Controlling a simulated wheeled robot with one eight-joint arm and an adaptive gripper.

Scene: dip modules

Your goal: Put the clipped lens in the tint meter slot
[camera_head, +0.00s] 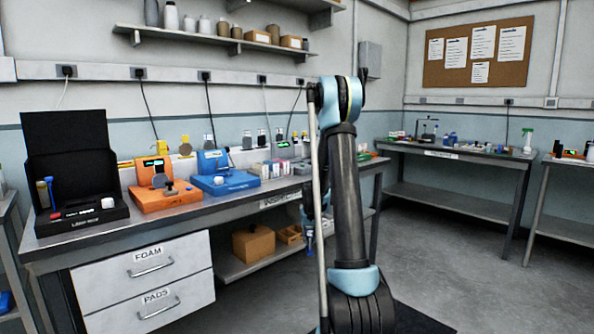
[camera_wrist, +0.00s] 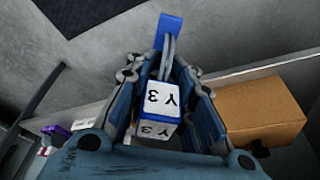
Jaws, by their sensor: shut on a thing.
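My gripper (camera_wrist: 162,78) is shut on a clip piece with a white face marked "Y 3" and blue edges (camera_wrist: 158,102). Grey thin parts and a blue tab (camera_wrist: 168,30) extend beyond the fingertips; I cannot make out the lens itself. In the head view my gripper (camera_head: 309,228) hangs low in front of the bench's right part, partly hidden by my arm. An orange device (camera_head: 152,199) with a green display and a blue device (camera_head: 225,184) stand on the bench. I cannot tell which is the tint meter, and no slot is clear.
A black open lightbox (camera_head: 75,150) stands at the bench's left end. Small boxes and bottles crowd the bench right of the blue device. A cardboard box (camera_head: 254,243) sits on the lower shelf, also seen in the wrist view (camera_wrist: 262,108). Floor to the right is clear.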

